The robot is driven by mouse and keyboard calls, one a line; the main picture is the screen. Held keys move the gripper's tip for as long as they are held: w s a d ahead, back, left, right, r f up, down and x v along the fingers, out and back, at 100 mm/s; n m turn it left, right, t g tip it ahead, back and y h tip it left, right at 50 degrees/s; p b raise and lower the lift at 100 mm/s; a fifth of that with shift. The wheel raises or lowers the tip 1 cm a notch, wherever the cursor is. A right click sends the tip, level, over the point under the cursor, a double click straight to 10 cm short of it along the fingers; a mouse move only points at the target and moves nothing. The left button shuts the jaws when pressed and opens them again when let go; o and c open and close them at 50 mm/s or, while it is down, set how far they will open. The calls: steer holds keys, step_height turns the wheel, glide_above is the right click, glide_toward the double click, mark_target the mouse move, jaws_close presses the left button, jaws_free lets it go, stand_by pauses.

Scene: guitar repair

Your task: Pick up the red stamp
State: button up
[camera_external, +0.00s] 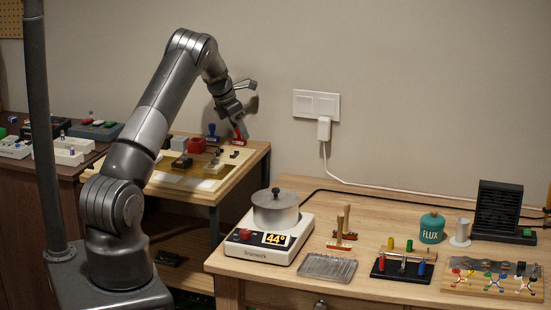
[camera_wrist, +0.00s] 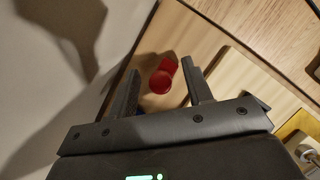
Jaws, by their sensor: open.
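The red stamp (camera_wrist: 161,79) shows in the wrist view, seen from above, with its round red handle top between my two fingers. In the external view the red stamp (camera_external: 239,141) stands near the back right corner of the small wooden table, right at my fingertips. My gripper (camera_external: 238,128) points down at it from above, fingers apart. In the wrist view my gripper (camera_wrist: 160,68) is open, with a finger on either side of the stamp and visible gaps. Whether the fingers reach down around the handle is hard to tell.
The wall (camera_external: 400,60) is close behind the table. The right workbench (camera_external: 380,290) holds a hot pot (camera_external: 275,215) and tools.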

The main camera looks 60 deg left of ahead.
steer(key=shift+c, duration=0.5)
steer(key=shift+r, duration=0.1)
steer(key=c, duration=0.9)
jaws_close()
steer(key=shift+r, duration=0.1)
